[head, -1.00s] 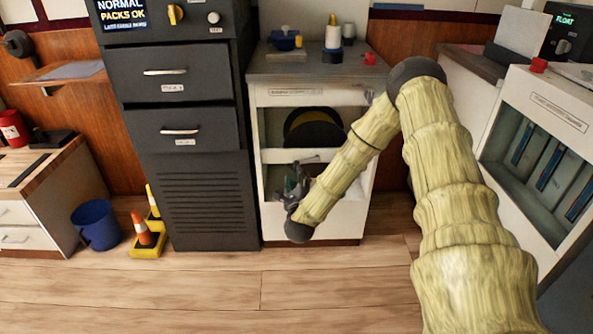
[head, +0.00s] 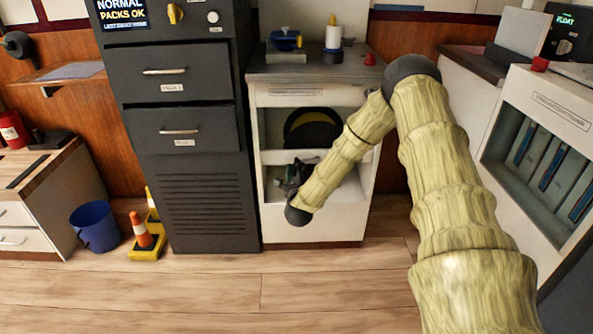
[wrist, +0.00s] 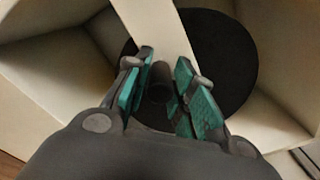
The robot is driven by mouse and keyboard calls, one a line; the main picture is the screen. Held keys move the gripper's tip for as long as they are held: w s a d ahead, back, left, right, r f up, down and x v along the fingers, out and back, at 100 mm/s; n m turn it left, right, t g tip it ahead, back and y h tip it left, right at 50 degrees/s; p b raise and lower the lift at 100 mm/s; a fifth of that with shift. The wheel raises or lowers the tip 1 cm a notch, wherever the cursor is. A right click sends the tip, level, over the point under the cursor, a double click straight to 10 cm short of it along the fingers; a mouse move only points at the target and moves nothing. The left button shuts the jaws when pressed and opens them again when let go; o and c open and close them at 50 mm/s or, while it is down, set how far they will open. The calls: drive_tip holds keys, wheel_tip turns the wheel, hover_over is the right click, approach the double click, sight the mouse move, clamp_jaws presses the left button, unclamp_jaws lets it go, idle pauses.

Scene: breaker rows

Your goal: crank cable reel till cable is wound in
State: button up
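The cable reel (head: 300,132), a black disc with a yellow band, sits in the upper opening of the white cabinet. It also shows in the wrist view as a large black disc (wrist: 232,60), partly covered by a pale board. My gripper (head: 297,172) is at the lower opening, below the reel and partly hidden by my arm. In the wrist view my gripper (wrist: 164,88) has its teal pads apart. A dark round knob or handle (wrist: 159,90) shows between the pads, with gaps at its sides. I cannot tell whether either pad touches it. No loose cable is clearly visible.
The white cabinet (head: 318,233) has side walls and a shelf board (head: 288,155) close around my gripper. A dark drawer cabinet (head: 205,205) stands directly left. A blue bucket (head: 96,226) and a cone (head: 141,230) are further left. The floor in front is clear.

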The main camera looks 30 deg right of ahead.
clamp_jaws()
drive_tip(key=shift+r, duration=0.1)
